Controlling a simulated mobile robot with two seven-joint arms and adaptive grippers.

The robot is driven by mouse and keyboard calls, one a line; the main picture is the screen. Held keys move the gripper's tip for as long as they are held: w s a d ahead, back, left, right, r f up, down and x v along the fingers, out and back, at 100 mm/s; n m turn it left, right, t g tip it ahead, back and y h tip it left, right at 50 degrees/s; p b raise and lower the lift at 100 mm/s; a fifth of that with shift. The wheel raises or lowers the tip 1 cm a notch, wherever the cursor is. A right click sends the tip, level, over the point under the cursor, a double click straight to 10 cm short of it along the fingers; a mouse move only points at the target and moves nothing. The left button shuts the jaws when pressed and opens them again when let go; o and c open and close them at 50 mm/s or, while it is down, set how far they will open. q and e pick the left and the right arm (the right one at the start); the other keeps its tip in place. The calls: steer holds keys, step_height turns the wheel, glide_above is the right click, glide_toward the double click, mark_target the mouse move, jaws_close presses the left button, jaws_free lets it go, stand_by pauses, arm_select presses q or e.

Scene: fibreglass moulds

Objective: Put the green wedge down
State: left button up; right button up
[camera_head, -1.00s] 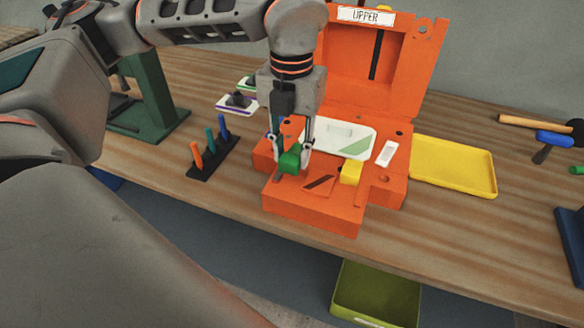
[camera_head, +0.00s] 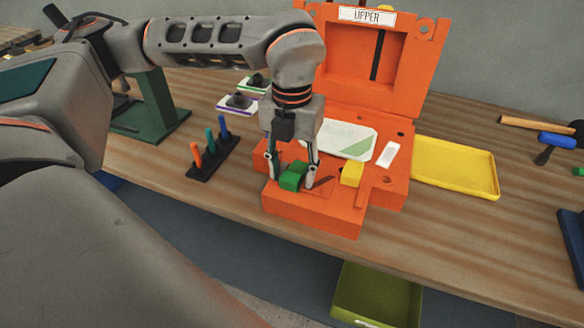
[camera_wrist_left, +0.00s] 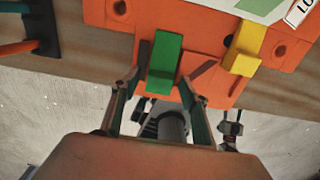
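The green wedge (camera_head: 293,177) rests on the front left part of the orange lower mould (camera_head: 310,213). It also shows in the left wrist view (camera_wrist_left: 164,62), lying on the orange surface. My left gripper (camera_head: 292,187) is around the wedge with its fingers spread, one on each side. In the left wrist view the left gripper (camera_wrist_left: 160,92) shows gaps between the fingers and the wedge.
A yellow block (camera_head: 351,173) sits on the mould to the right of the wedge. The upright mould half labelled UPPER (camera_head: 408,60) stands behind. A yellow tray (camera_head: 455,168) lies to the right, and a black rack (camera_head: 213,160) with coloured pegs stands to the left.

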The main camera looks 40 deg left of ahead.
mark_target(292, 174)
arm_select(q)
steer(key=shift+r, duration=0.25)
step_height(292, 174, up, 12)
steer(key=p, duration=0.1)
stand_by(0.4)
steer(key=shift+f, duration=0.1)
